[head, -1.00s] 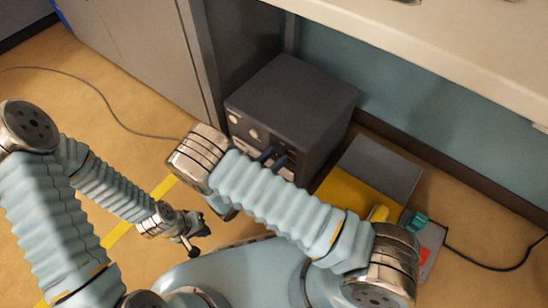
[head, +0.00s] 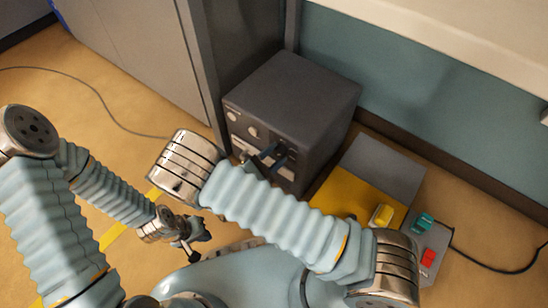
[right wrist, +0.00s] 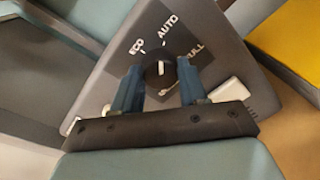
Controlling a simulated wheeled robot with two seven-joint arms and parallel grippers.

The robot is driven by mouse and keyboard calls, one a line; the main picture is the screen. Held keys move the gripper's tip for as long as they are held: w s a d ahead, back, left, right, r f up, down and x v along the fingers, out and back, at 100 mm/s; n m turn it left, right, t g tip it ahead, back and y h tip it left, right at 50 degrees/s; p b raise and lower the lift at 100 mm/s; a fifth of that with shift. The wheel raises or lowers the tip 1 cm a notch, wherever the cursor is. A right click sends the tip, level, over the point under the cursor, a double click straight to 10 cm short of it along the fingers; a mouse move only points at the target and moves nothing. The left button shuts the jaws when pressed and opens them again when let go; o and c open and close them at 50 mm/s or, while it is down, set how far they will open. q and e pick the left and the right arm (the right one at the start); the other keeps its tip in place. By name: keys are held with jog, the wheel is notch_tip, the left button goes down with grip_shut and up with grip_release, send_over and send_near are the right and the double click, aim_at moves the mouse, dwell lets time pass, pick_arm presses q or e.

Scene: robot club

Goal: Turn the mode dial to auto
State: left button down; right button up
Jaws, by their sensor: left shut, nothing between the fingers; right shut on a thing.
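The mode dial (right wrist: 160,70) is a small black knob with a white line, on a dark panel marked ECO, AUTO and FULL in the right wrist view. A fourth label below it is partly hidden. The white line runs roughly up and down in that view; I cannot tell for certain which label it marks. My right gripper (right wrist: 161,84) is shut on the dial, one blue finger on each side. In the head view my right gripper (head: 270,155) is at the front of the dark box (head: 305,88). My left gripper (head: 190,250) is shut and empty, low on the left, away from the box.
Two round knobs (head: 252,131) show on the box's upper front. A yellow and grey block (head: 345,200) with yellow, teal and red parts stands to the right. A grey cabinet (head: 145,55) is behind left. A cable (head: 110,112) crosses the floor.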

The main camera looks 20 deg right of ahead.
pick_arm(q)
jog(key=shift+f+b, duration=0.45)
jog(key=shift+f, duration=0.15)
pick_arm(e)
jog(key=shift+f+m, duration=0.1)
jog(key=shift+m, duration=1)
jog(key=shift+s, duration=0.1)
jog(key=o, duration=1.1)
jog(key=shift+c, duration=0.2)
